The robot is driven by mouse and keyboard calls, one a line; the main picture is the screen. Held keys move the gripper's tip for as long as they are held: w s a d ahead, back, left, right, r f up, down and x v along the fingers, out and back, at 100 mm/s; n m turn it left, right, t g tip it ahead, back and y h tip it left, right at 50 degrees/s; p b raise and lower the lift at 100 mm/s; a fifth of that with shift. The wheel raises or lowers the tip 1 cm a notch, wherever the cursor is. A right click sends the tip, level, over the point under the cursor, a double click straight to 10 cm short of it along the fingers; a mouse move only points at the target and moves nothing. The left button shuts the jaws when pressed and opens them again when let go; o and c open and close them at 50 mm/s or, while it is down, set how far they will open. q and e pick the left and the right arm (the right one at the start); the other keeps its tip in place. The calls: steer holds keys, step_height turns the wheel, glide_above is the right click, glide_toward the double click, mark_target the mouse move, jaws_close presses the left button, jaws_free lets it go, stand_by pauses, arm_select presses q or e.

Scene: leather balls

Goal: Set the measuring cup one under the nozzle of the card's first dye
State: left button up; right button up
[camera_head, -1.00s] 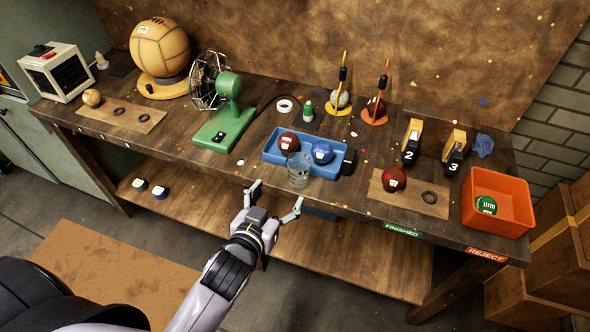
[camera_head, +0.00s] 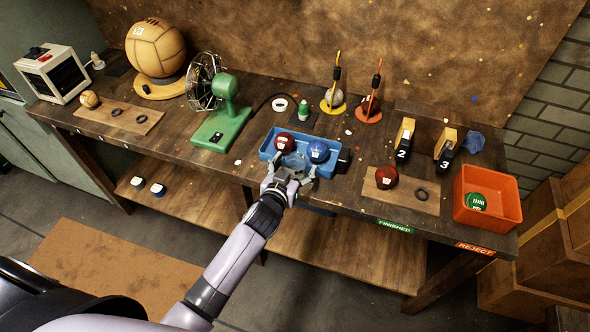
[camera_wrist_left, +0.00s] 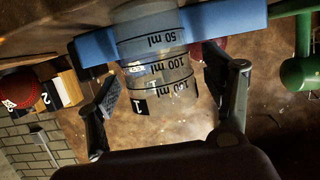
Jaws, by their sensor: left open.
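The clear measuring cup (camera_head: 295,160) stands at the front edge of the blue tray (camera_head: 333,169), partly hidden by my gripper. In the left wrist view the cup (camera_wrist_left: 158,62) shows ml marks and a label "1". My left gripper (camera_head: 290,177) is open at the cup; in the wrist view its fingers (camera_wrist_left: 163,80) are on both sides of the cup, with gaps visible. My right gripper is not in view. I cannot make out a dye nozzle or a dye card for certain.
A dark red ball (camera_head: 285,142) and a blue ball (camera_head: 318,151) are in the tray. A green fan (camera_head: 222,115) stands to the left. A red ball (camera_head: 386,177) on a board and an orange bin (camera_head: 487,197) are to the right. Yellow and orange stands are behind.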

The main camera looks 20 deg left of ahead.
arm_select(q)
steer(key=shift+w+f, duration=0.15)
steer(key=shift+w, duration=0.15)
steer(key=c, duration=1.3)
